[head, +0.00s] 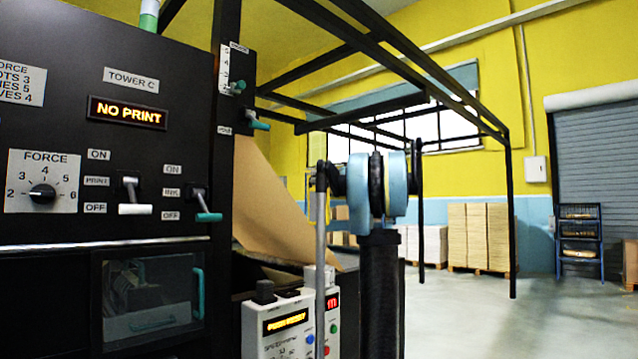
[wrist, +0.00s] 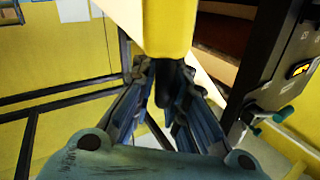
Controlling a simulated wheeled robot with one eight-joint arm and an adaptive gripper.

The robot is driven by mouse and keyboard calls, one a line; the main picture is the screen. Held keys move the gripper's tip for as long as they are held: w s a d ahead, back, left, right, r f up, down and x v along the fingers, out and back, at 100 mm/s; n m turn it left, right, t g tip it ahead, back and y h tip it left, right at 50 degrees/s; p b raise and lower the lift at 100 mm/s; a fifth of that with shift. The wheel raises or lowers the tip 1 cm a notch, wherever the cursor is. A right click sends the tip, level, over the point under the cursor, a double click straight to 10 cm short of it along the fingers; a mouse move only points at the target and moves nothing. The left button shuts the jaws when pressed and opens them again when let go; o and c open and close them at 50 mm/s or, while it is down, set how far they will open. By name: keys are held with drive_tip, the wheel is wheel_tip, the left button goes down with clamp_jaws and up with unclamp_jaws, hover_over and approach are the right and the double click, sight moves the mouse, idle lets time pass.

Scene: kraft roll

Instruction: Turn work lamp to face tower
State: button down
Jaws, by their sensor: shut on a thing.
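The tower (head: 190,58) is a black panel on the left of the head view, labelled TOWER C, with a lit NO PRINT display. In the wrist view, its dark side with an amber display (wrist: 293,50) is at the right. A yellow body, apparently the work lamp (wrist: 168,28), fills the top middle of the wrist view. A dark stem below it lies between the fingers. My gripper (wrist: 165,72) is shut on this dark part. In the head view my arm hides the gripper and most of the lamp; which way the lamp faces cannot be told.
A brown paper web (head: 268,195) slopes down beside the tower. A white control box (head: 285,328) stands low in front, close to my arm. Black frame beams (head: 405,50) run overhead.

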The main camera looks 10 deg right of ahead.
drive_tip(key=m+t+h, duration=0.1)
drive_tip(key=m+t, duration=0.1)
drive_tip(key=a+m+t+h, duration=0.1)
drive_tip(key=t+h, duration=0.1)
drive_tip(key=t, duration=0.1)
drive_tip(key=shift+w+m, duration=0.2)
drive_tip(key=shift+m, duration=0.2)
drive_tip(key=shift+w+a+m+t+h, duration=0.1)
drive_tip(key=shift+w+m+t+h, duration=0.1)
drive_tip(key=shift+m+t+h, duration=1)
drive_tip(key=shift+h, duration=0.3)
drive_tip(key=shift+r, duration=0.1)
drive_tip(key=c, duration=1.7)
unclamp_jaws()
drive_tip(key=shift+w+a, duration=0.1)
drive_tip(key=shift+w, duration=0.05)
drive_tip(key=shift+o, duration=0.2)
drive_tip(key=v, duration=1.2)
